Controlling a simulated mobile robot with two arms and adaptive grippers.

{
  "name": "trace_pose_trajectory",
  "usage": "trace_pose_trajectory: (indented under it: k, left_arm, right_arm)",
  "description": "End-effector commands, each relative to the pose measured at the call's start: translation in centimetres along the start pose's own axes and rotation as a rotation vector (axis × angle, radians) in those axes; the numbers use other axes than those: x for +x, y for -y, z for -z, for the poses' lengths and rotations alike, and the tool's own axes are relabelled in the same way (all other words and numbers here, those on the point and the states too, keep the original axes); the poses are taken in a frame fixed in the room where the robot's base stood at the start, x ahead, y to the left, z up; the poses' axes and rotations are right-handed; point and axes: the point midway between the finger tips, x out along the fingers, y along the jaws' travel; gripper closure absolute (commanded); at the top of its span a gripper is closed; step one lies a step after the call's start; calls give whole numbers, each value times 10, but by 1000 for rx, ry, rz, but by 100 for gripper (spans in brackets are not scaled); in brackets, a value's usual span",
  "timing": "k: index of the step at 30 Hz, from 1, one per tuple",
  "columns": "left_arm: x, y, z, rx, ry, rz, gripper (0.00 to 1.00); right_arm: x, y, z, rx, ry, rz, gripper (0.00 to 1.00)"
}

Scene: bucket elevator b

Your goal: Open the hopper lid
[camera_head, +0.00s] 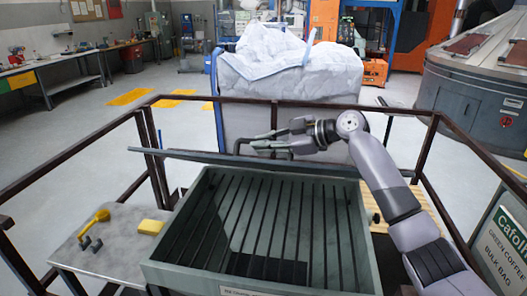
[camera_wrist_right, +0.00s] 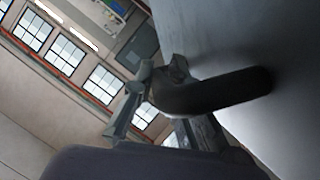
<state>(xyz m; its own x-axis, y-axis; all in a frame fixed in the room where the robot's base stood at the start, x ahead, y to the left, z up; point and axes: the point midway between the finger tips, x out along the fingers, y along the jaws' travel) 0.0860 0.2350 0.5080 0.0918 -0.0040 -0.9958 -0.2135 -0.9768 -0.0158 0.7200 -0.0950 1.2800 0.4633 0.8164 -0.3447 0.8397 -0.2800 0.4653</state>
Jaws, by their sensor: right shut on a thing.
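The hopper (camera_head: 172,275) stands at the front centre, with its slatted grate uncovered. Its grey-green lid (camera_head: 210,157) is raised at the back edge and shows almost edge-on as a long thin plate. My right gripper (camera_head: 262,141) is behind the lid's upper edge, shut on the dark lid handle (camera_head: 239,146). In the right wrist view the curved black handle (camera_wrist_right: 215,93) runs between the fingers to the lid's flat grey face (camera_wrist_right: 270,45). My left gripper is out of view.
Brown railings (camera_head: 85,145) surround the hopper. A side table (camera_head: 105,250) at left holds a yellow scoop (camera_head: 97,219) and a yellow block (camera_head: 151,227). A large white bulk bag (camera_head: 290,80) stands behind the lid. A sign (camera_head: 502,240) is at right.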

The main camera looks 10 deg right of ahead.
Motion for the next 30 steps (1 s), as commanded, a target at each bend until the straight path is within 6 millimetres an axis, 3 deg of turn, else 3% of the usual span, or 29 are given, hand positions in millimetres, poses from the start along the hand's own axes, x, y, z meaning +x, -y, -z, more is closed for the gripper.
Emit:
trace_pose_trajectory:
  k: [9,10,13,23,30]
  left_arm:
    - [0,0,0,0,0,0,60]
    - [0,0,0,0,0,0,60]
    - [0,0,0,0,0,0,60]
    - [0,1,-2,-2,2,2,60]
    - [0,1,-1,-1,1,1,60]
  right_arm:
    - [-1,-2,1,-2,-1,-5,100]
    - [-1,-2,1,-3,-1,-5,86]
    - [-1,-2,1,-2,-1,-4,79]
    - [-2,-1,0,-2,1,-3,79]
    - [-36,-2,-1,-3,2,-6,79]
